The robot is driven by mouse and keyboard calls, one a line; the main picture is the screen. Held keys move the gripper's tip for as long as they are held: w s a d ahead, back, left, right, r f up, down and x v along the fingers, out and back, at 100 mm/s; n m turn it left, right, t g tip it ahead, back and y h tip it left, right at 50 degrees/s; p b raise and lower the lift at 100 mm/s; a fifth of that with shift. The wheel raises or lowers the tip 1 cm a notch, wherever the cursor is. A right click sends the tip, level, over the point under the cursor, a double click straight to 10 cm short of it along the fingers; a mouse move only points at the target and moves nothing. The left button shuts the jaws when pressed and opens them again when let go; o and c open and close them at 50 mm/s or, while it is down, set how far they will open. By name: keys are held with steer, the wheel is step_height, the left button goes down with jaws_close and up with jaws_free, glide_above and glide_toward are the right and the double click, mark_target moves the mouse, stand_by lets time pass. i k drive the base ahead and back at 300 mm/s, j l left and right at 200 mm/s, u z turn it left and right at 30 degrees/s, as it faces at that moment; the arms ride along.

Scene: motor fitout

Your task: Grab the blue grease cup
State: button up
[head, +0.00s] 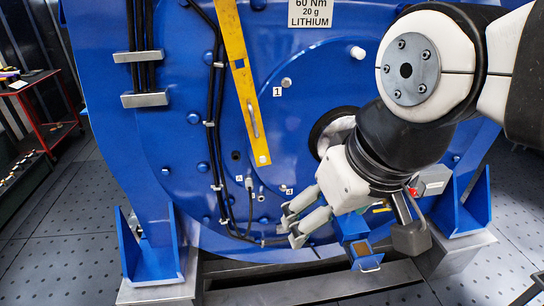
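A small blue box-like part (352,226) shows low in front of the big blue motor housing, just right of and below my gripper. A blue-rimmed piece with a brown inside (362,248) sits at its lower end. I cannot tell for certain which of these is the blue grease cup; my wrist partly hides this area. My gripper (293,226) points down and left, with its two grey fingers apart and nothing visible between them. Its fingertips are left of the blue part, in front of the housing's lower face.
The blue motor housing (180,110) fills the middle, with black cables and a yellow bar (240,80). Blue brackets (150,258) stand on grey rails at both sides. A grey block-like part (410,238) is right of the blue part. A red cart (50,128) stands far left.

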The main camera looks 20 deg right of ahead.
mark_target(362, 248)
steer(key=i+j+z, duration=0.1)
steer(key=i+j, duration=0.6)
steer(key=j+z, duration=0.1)
steer(key=z, duration=2)
